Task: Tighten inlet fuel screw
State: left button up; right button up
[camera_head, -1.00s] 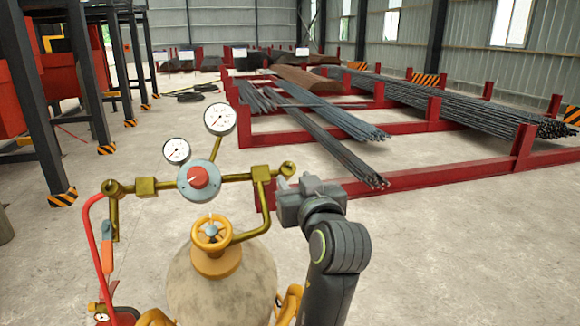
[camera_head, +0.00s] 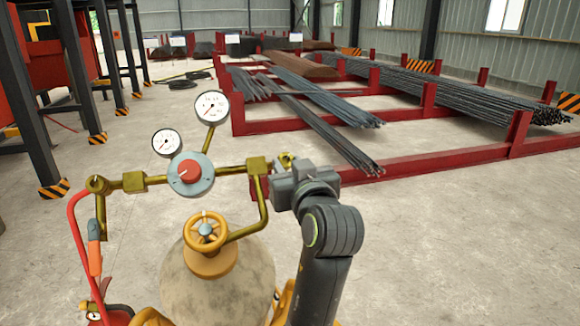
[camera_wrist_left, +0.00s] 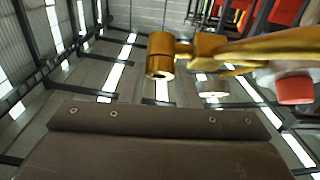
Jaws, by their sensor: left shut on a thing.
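The gas cylinder (camera_head: 215,280) carries a brass pipe with a red-centred regulator (camera_head: 188,174) and an orange handwheel (camera_head: 206,229). The pipe's right end has a brass block (camera_head: 257,166) and a small brass screw fitting (camera_head: 286,158), which I take as the inlet fuel screw. My left gripper (camera_head: 287,179) is at this right end, shut on the screw fitting; its jaws and body hide part of the fitting and the exact contact. In the left wrist view a round brass end (camera_wrist_left: 160,57) shows beyond a broad dark plate. The right gripper is not in view.
Two dial gauges (camera_head: 211,107) rise above the regulator. A red hose (camera_head: 75,240) hangs at the left. Red racks (camera_head: 430,165) with bundled rebar (camera_head: 330,140) stand behind. Open concrete floor lies to the right.

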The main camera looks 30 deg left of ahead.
pick_arm(q)
jog(key=shift+r+m+p, duration=0.1)
jog(key=shift+m+p, duration=0.2)
jog(key=shift+p, duration=0.2)
jog(key=m+t+h+p, duration=0.1)
jog(key=m+h+p, duration=0.1)
jog(key=m+p, duration=0.1)
jog(key=m+t+h+p, duration=0.1)
jog(key=m+h+p, duration=0.1)
jog(key=p, duration=0.4)
jog(key=a+m+t+h+p, duration=0.1)
jog(key=m+h+p, duration=0.1)
jog(key=m+p, duration=0.2)
jog(key=shift+s+r+m+t+h+p, duration=0.3)
jog(key=shift+s+m+p, duration=0.1)
jog(key=shift+m, duration=0.2)
jog(key=shift+a+f+m+h+p, duration=0.1)
jog(key=shift+f+m+h+p, duration=0.15)
jog(key=shift+m+h+p, duration=0.4)
jog(key=o, duration=0.7)
jog(key=shift+w+a+f, duration=0.1)
jog(key=shift+w, duration=0.1)
